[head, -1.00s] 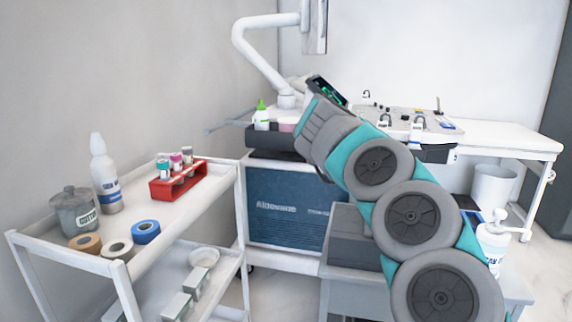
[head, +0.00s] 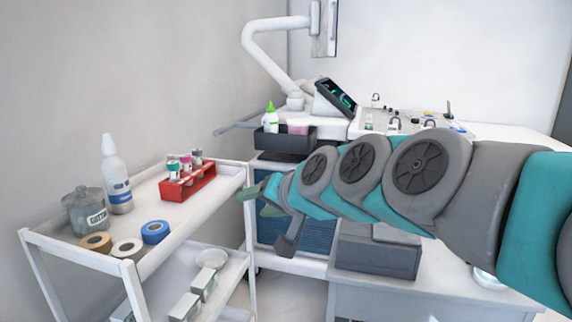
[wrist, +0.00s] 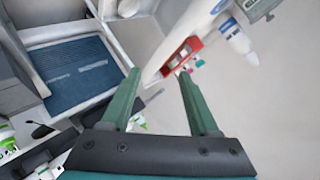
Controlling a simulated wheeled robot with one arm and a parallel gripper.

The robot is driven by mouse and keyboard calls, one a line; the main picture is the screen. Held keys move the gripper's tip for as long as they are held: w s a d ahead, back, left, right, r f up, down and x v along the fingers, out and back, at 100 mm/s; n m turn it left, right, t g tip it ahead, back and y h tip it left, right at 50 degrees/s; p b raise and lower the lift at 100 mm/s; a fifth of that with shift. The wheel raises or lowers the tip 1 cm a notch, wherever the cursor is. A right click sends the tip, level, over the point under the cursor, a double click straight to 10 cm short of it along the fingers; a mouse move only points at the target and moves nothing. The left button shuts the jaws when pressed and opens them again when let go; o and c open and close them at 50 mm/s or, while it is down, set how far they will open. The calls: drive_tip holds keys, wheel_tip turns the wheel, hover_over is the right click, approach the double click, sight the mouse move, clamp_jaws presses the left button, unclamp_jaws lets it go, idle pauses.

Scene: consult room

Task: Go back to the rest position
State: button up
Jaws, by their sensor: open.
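My gripper (wrist: 158,88) is open in the wrist view, its two green fingers apart with nothing between them. In the head view my gripper (head: 262,203) is at the end of my arm, which reaches in from the right. It hangs in front of the blue-fronted cabinet (head: 268,232), right of the white trolley (head: 64,250). A red rack (head: 196,188) with several capped tubes stands on the trolley's top shelf. The rack also shows beyond the fingers in the wrist view (wrist: 170,68), apart from them.
The trolley also carries a white bottle (head: 118,185), a cotton jar (head: 84,212) and rolls of tape (head: 155,232). A dark tray (head: 284,142) with a green-capped bottle and a tilted screen (head: 336,98) stand behind. A grey box (head: 378,258) lies under my arm.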

drive_tip(key=s+d+f+n+g+h, duration=0.1)
drive_tip(key=s+d+f+g+h, duration=0.15)
drive_tip(key=s+d+f, duration=0.4)
drive_tip(key=s+d+f+n+g+h, duration=0.1)
drive_tip(key=s+d+f+g+h, duration=0.15)
drive_tip(key=s+f, duration=0.65)
drive_tip(key=s+d+f+g+h, duration=0.1)
drive_tip(key=s+d+f+g, duration=0.2)
drive_tip(key=s, duration=0.5)
drive_tip(key=s+d+f+g+h, duration=0.1)
drive_tip(key=s+d+f+g, duration=0.2)
drive_tip(key=s+d+f, duration=0.3)
drive_tip(key=shift+s+d+m+h, duration=0.4)
drive_tip(key=shift+s+d, duration=0.45)
drive_tip(key=shift+d, duration=0.35)
drive_tip(key=shift+c, duration=0.3)
